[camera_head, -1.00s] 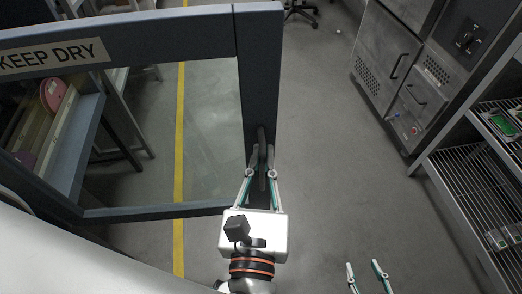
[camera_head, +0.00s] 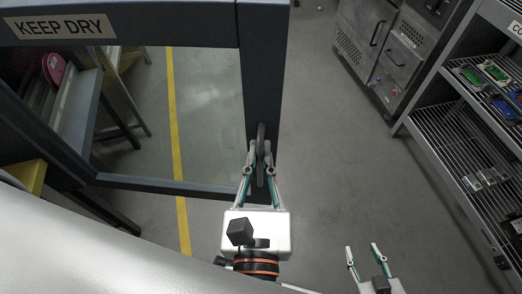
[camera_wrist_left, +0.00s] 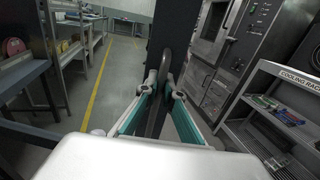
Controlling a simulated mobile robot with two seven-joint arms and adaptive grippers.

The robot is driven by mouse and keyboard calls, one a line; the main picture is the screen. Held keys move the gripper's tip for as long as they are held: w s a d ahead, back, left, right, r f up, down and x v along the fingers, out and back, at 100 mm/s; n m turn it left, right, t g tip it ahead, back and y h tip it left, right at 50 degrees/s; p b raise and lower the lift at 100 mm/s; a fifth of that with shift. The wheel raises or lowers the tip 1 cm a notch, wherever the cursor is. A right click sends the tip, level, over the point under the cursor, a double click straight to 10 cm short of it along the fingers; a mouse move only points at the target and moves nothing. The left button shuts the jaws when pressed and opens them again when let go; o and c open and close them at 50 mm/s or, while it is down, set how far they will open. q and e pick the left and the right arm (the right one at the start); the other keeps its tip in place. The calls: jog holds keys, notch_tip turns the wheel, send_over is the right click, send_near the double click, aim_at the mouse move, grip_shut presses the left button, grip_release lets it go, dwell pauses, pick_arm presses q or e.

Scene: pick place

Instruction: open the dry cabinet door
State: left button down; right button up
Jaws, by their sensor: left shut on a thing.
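The dry cabinet door (camera_head: 265,75) is a dark frame around a glass pane, with a "KEEP DRY" label (camera_head: 60,27) at its upper left. Its upright grey handle (camera_head: 261,150) is on the right-hand frame post. My left gripper (camera_head: 260,160) is shut on the handle, one finger on each side. The left wrist view also shows the handle (camera_wrist_left: 159,105) between the fingers. My right gripper (camera_head: 363,258) is low at the right of the head view, empty, with its fingers apart. Most of the cabinet body is hidden or outside the view.
A wire rack (camera_head: 465,145) holding green boards stands at the right. A grey oven-like machine (camera_head: 375,45) is behind it. Shelving with a red reel (camera_head: 53,68) shows at the left. The floor (camera_head: 335,150) between door and rack is clear.

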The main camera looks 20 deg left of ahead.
pick_arm(q)
jog(key=shift+s, duration=0.35)
pick_arm(e)
jog(key=shift+s, duration=0.3)
pick_arm(q)
jog(key=c, duration=2.2)
grip_release()
pick_arm(e)
jog(key=shift+s+f, duration=0.1)
jog(key=shift+s, duration=0.1)
